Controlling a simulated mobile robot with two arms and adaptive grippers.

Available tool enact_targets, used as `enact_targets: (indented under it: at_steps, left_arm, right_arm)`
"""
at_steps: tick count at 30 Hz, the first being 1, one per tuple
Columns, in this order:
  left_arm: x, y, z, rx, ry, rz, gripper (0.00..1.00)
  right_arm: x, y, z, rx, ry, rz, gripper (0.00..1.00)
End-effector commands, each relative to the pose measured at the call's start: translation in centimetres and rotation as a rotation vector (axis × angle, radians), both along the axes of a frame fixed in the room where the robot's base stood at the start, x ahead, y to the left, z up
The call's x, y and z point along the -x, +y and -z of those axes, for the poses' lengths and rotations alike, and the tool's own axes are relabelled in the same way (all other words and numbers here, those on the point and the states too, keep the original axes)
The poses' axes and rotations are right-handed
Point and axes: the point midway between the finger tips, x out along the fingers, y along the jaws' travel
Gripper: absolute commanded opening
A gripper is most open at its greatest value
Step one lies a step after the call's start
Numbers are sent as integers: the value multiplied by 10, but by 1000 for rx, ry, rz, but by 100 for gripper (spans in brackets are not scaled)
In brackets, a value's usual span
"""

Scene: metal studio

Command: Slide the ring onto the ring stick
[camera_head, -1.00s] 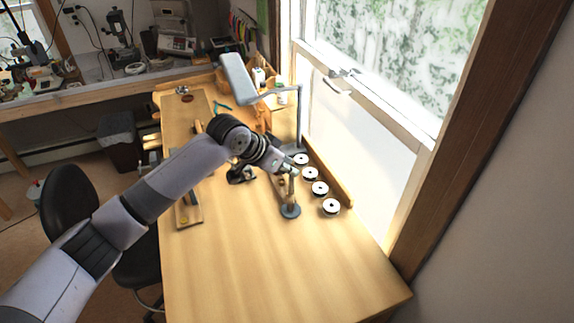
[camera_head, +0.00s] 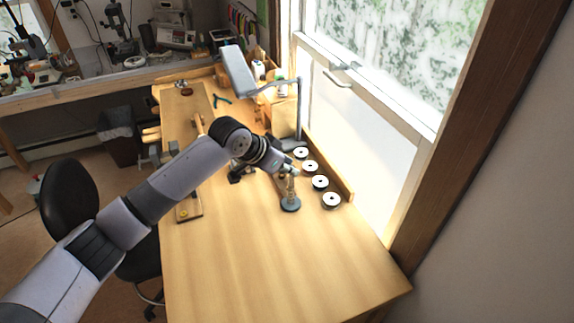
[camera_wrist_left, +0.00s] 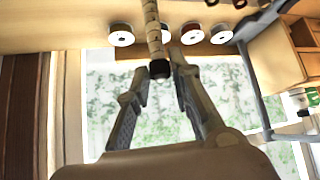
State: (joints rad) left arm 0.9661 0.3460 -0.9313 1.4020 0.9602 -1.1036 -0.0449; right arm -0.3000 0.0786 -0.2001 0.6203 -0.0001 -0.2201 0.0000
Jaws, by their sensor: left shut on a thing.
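The ring stick (camera_head: 290,190) stands upright on its round dark base (camera_head: 290,205) on the wooden bench. My left gripper (camera_head: 290,173) is at its upper end, with the arm coming in from the left. In the left wrist view the banded stick (camera_wrist_left: 153,32) runs between the fingertips of the left gripper (camera_wrist_left: 160,70), one finger on each side. A dark band or end shows right between the tips. The ring is too small to make out clearly; it is at the fingertips, around the stick's end as far as I can tell. My right gripper is not in view.
Several white-topped spools (camera_head: 320,182) stand in a row right of the stick, along a wooden ledge. A desk lamp (camera_head: 238,70) stands behind, near the window. The bench's front part (camera_head: 260,265) is clear. A black chair (camera_head: 68,205) is at the left.

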Motion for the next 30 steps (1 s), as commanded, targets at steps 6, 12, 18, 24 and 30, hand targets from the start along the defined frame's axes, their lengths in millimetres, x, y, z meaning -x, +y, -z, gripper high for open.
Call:
enact_targets:
  at_steps: [6, 12, 18, 24, 30]
  left_arm:
    - [0, 0, 0, 1, -1, 0, 22]
    - [0, 0, 0, 1, -1, 0, 35]
    - [0, 0, 0, 1, -1, 0, 44]
    - [0, 0, -1, 1, -1, 0, 44]
    - [6, 8, -13, 1, -3, 0, 44]
  right_arm:
    - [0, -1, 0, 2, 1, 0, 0]
    - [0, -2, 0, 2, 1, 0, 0]
    - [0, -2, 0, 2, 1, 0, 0]
    - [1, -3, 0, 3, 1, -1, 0]
    - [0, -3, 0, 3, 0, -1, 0]
